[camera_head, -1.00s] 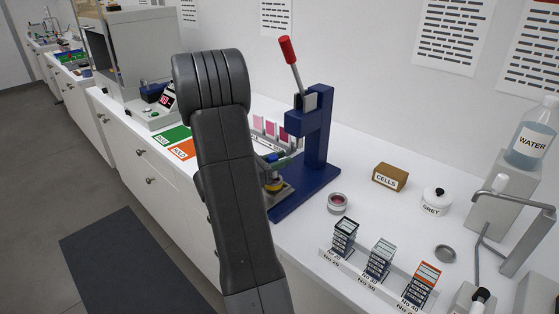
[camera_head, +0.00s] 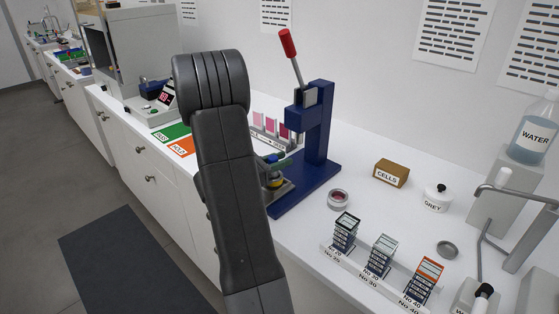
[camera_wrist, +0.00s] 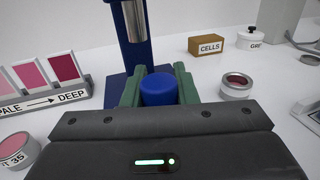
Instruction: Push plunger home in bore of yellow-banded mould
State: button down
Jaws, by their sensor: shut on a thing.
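The blue plunger (camera_wrist: 158,92) stands upright between the green fingers of my gripper (camera_wrist: 157,80) in the wrist view. My gripper is shut on it. In the head view the gripper's tips (camera_head: 274,158) are just above the yellow-banded mould (camera_head: 276,183), partly behind my arm. The mould sits on the base of the blue press (camera_head: 317,150). The wrist view does not show the mould, which is below the plunger and hidden by the gripper. I cannot tell how deep the plunger sits in the bore.
The press column and its steel ram (camera_wrist: 134,22) stand just beyond the gripper; its red-handled lever (camera_head: 288,43) is raised. A shade card stand (camera_wrist: 45,90) is on the left. A small round pot (camera_head: 338,199), the CELLS box (camera_head: 391,173) and sample racks (camera_head: 380,256) are on the right.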

jog(key=shift+f, duration=0.35)
jog(key=shift+r, duration=0.15)
jog(key=shift+r+p, duration=0.45)
jog(key=shift+r, duration=0.45)
jog(key=shift+f+b, duration=1.05)
dwell(1.3)
jog(key=c, duration=1.1)
grip_release()
jog(key=shift+o, duration=0.2)
notch_tip(320, 180, up, 10)
